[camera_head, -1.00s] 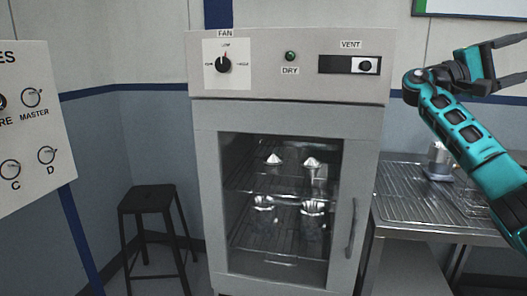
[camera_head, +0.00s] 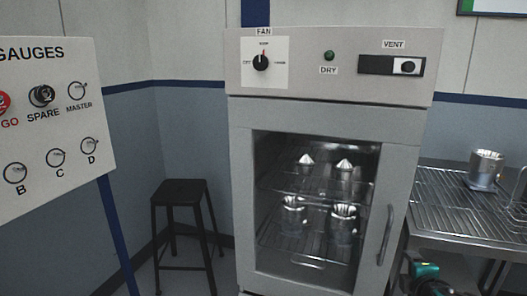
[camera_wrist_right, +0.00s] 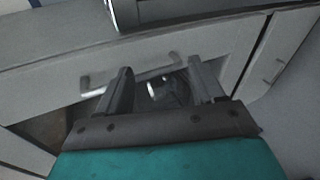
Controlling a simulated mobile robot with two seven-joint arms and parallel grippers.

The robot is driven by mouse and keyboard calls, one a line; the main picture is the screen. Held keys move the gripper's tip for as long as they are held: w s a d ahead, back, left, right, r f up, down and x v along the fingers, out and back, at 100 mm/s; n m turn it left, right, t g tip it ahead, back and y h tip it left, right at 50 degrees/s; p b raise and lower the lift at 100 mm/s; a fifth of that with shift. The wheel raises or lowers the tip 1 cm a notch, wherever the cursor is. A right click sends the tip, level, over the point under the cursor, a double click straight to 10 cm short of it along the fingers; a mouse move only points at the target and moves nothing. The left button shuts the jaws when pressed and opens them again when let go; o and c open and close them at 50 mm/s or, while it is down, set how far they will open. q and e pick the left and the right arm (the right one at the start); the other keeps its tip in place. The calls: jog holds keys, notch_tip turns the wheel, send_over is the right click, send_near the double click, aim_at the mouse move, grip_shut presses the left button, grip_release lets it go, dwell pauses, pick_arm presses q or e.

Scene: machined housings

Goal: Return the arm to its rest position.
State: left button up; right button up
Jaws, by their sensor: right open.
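My right arm (camera_head: 425,272) shows only as a small teal and black piece at the bottom right of the head view, low in front of the metal rack table. In the right wrist view my right gripper (camera_wrist_right: 160,84) has its two dark fingers apart, with nothing held between them. A grey surface with a bar handle (camera_wrist_right: 130,76) lies beyond the fingers. A small shiny thing shows past the gap, too blurred to name. My left gripper is in neither view.
The drying cabinet (camera_head: 330,110) is closed, with several metal parts behind its glass. A metal housing (camera_head: 485,168) stands on the rack table (camera_head: 440,205) at right. A black stool (camera_head: 180,190) and a gauge board (camera_head: 50,120) are at left.

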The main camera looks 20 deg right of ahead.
jog(key=s+a+f+m+g+y, duration=0.2)
jog(key=s+a+f+y, duration=0.7)
jog(key=s+a, duration=0.6)
jog(key=s+a+f+m+t, duration=0.1)
jog(key=a+f+m, duration=0.2)
jog(key=a+m, duration=0.5)
jog(key=a, duration=0.8)
jog(key=shift+s+m+h, duration=0.25)
jog(key=shift+m+h, duration=0.15)
